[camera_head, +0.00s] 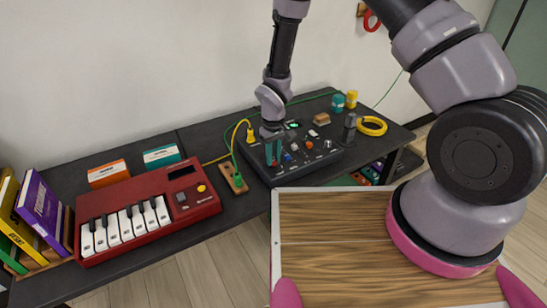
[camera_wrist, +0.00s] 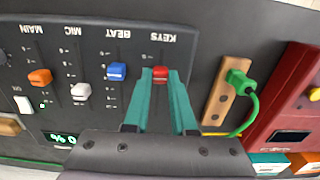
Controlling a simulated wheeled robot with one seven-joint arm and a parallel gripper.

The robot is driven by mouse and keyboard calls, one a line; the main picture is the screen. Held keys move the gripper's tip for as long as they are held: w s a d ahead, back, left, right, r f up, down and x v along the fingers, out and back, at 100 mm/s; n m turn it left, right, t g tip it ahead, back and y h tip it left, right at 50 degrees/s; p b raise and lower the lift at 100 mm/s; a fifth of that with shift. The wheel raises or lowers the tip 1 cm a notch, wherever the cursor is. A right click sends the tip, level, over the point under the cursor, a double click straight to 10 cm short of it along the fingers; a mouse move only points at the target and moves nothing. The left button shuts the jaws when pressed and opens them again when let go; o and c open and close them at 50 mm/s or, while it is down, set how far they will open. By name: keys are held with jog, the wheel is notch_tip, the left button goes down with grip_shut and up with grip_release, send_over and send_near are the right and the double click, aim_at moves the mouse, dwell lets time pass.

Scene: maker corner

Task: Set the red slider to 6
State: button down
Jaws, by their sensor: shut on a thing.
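The black mixer (camera_head: 318,160) stands on the dark table; in the wrist view its panel (camera_wrist: 75,32) appears upside down. The scale number at the cap is not readable.
Blue (camera_wrist: 116,71), white (camera_wrist: 81,91) and orange (camera_wrist: 40,77) sliders lie left of the red one in the wrist view. A wooden block (camera_wrist: 225,95) with a green plug (camera_wrist: 238,78) and a red keyboard (camera_head: 150,212) stand beside the mixer. A green cable runs behind.

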jog(key=shift+w+a, duration=0.45)
jog(key=shift+w, duration=0.35)
jog(key=shift+w+a, duration=0.45)
jog(key=shift+w, duration=0.35)
jog(key=c, duration=0.7)
grip_release()
notch_tip(320, 180, up, 11)
jog(key=shift+f, duration=0.1)
